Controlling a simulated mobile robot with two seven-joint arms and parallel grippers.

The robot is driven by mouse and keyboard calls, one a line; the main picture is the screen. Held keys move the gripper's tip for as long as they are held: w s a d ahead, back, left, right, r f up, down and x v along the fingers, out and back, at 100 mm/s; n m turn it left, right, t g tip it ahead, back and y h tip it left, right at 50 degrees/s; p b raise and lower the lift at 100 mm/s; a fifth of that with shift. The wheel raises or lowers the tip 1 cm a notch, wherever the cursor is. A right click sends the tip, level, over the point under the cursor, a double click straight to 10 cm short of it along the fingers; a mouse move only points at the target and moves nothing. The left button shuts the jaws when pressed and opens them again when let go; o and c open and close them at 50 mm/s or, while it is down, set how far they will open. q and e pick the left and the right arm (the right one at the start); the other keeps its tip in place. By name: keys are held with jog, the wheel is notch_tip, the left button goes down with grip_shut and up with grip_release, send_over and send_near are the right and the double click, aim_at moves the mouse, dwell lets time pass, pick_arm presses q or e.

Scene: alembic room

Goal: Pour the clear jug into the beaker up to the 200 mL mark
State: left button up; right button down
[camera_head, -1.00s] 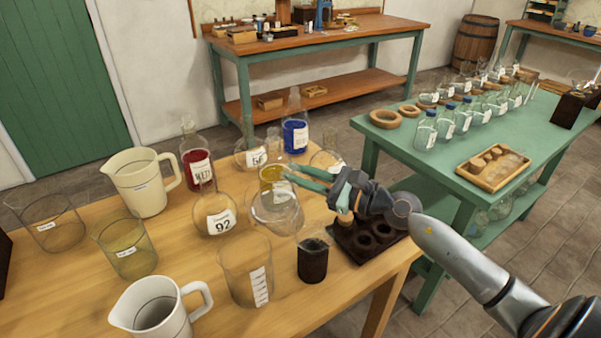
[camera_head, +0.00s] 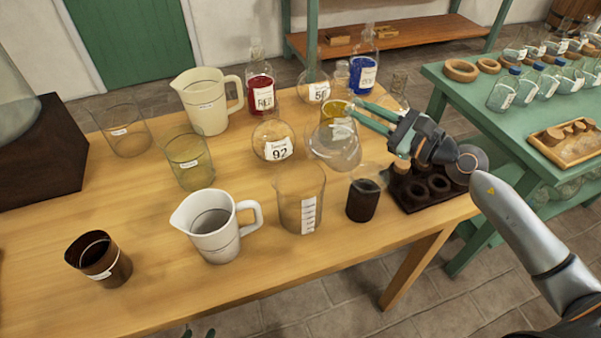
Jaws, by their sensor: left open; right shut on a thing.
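The clear jug (camera_head: 335,152) is held in my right gripper (camera_head: 362,117), which is shut on it. It looks tilted, and I cannot make out its liquid level. The clear beaker (camera_head: 300,205) with a white graduated strip stands upright on the wooden table, nearer than the jug and slightly left of it. The jug partly overlaps the space behind the beaker's rim. I cannot see liquid in the beaker, and its marks are too small to read. Only the tips of my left gripper (camera_head: 199,333) show at the bottom edge, open and apart from everything.
A white jug (camera_head: 213,228) stands left of the beaker and a dark jar (camera_head: 362,201) close on its right. A round flask labelled 92 (camera_head: 272,142) is behind. A brown beaker (camera_head: 100,260) and a cream jug (camera_head: 206,101) stand further left. The table's front is clear.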

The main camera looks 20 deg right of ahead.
aim_at(361, 101)
jog(key=shift+s+a+r+n+p, duration=0.15)
jog(key=shift+r+n+p, duration=0.2)
jog(key=shift+r, duration=0.2)
jog(key=shift+s+a+r+n+p, duration=0.15)
jog(key=shift+r+n+p, duration=0.2)
jog(key=shift+r, duration=0.2)
jog(key=shift+w, duration=0.1)
jog(key=shift+r, duration=0.1)
jog(key=shift+s+a+r+n+p, duration=0.2)
jog(key=shift+a+r+n+p, duration=0.1)
jog(key=shift+r+n+p, duration=0.25)
dwell(0.5)
jog(key=shift+s+a+r+n+p, duration=0.15)
jog(key=shift+a+r+n+p, duration=0.15)
jog(key=shift+r+n+p, duration=0.3)
jog(key=shift+s+a+r+n+p, duration=0.2)
jog(key=shift+a+r+n+p, duration=0.1)
jog(key=shift+r+p, duration=0.35)
jog(key=shift+s+a+r+n+p, duration=0.15)
jog(key=shift+a+r+n+p, duration=0.25)
jog(key=shift+p, duration=0.4)
dwell(2.3)
jog(key=shift+d, duration=0.1)
